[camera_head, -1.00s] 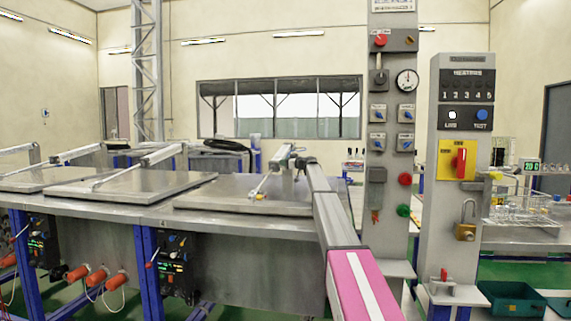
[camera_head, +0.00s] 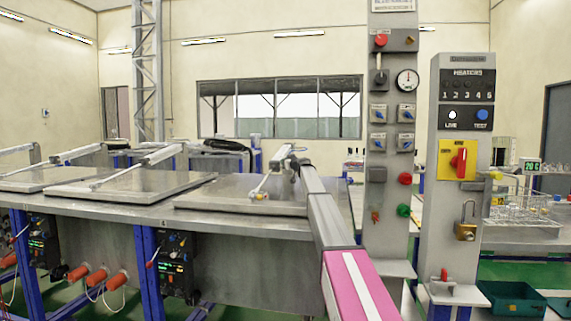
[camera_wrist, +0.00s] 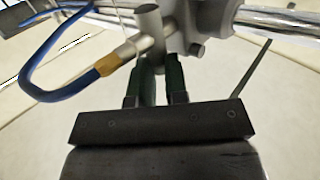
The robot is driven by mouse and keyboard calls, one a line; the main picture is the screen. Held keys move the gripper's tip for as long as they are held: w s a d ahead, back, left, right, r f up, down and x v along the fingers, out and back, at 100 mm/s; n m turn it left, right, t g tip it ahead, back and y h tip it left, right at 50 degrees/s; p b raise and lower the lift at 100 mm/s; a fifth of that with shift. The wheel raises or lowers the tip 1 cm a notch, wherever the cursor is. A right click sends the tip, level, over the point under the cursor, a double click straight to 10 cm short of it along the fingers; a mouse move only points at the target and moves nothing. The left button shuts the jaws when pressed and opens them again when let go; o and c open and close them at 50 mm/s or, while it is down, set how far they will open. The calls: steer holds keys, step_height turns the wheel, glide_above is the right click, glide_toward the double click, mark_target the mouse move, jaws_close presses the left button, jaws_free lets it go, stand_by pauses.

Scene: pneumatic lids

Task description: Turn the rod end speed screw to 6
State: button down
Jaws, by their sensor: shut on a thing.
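In the wrist view a grey speed control fitting (camera_wrist: 149,24) with a brass collar and a blue hose stands beside the chrome cylinder rod. My gripper (camera_wrist: 161,70) has its two dark fingers close together just under this fitting, shut on the rod end speed screw, which the fingers mostly hide. No number or scale on the screw is readable. In the head view my gripper (camera_head: 292,166) is small, at the lid cylinder above the nearest steel lid (camera_head: 225,192). The fingertips cannot be made out there.
Two more flat lids (camera_head: 130,181) with cylinders lie to the left on the steel tank bench. A grey control column (camera_head: 389,130) with a gauge and knobs stands close right of my arm. A heater panel post (camera_head: 456,170) stands farther right.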

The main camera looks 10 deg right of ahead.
steer(key=shift+m+h, duration=0.3)
steer(key=c, duration=1.1)
jaws_free()
steer(key=shift+s, duration=0.1)
